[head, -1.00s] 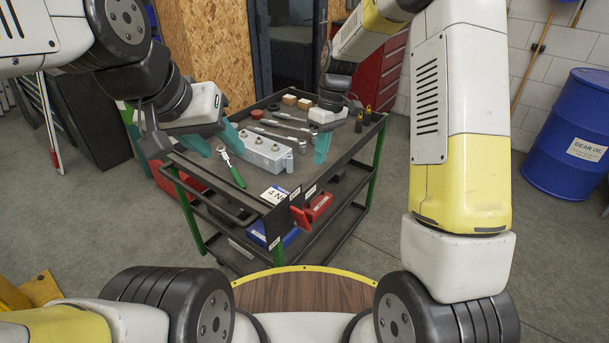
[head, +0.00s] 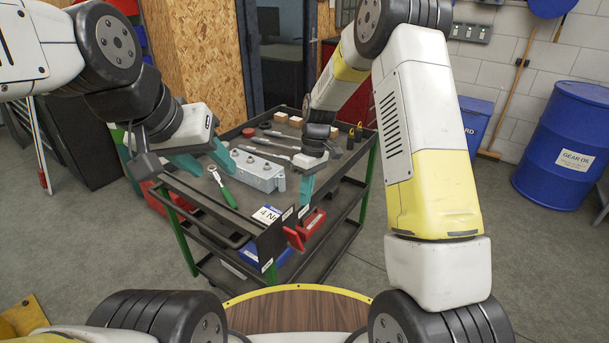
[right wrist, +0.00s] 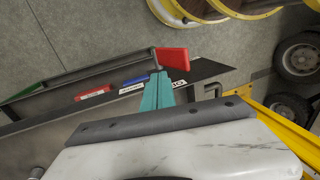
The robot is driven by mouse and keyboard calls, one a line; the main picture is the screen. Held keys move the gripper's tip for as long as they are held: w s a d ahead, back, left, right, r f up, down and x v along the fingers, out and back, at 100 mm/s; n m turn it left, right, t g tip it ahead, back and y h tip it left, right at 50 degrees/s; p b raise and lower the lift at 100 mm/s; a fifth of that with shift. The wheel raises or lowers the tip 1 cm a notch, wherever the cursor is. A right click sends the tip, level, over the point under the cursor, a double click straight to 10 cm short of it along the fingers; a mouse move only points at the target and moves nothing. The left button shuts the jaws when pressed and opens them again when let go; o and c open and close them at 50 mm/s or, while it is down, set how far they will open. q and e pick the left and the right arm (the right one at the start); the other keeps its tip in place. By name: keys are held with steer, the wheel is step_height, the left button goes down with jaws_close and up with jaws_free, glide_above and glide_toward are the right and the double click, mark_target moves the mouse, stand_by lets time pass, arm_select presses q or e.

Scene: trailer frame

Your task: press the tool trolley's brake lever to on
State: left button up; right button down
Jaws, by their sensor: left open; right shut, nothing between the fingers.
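The tool trolley (head: 352,215) stands ahead of me, a dark shelved cart with green posts. Its red brake lever (head: 293,238) sticks out at the near corner, beside a white label. It also shows in the right wrist view (right wrist: 173,61), just beyond the fingertips. Which setting it is in I cannot tell. My right gripper (head: 306,188) is shut and empty, its teal fingers pointing down above the lever; contact is not visible. In the right wrist view its fingertips (right wrist: 159,76) appear beside the lever. My left gripper (head: 212,168) is open and empty over the trolley's left side.
On the trolley top lie a grey box with knobs (head: 258,172), a green-handled wrench (head: 222,184) and small wooden blocks (head: 288,119). A red bin (head: 315,221) sits on a lower shelf. A blue oil barrel (head: 570,145) stands at right.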

mark_target(292, 239)
steer(key=s+a+f, duration=0.1)
steer(key=f, duration=0.1)
steer(key=s+a+f, duration=0.1)
steer(key=f, duration=0.1)
steer(key=s+f, duration=0.1)
steer(key=s, duration=0.1)
steer(key=shift+a+f, duration=0.4)
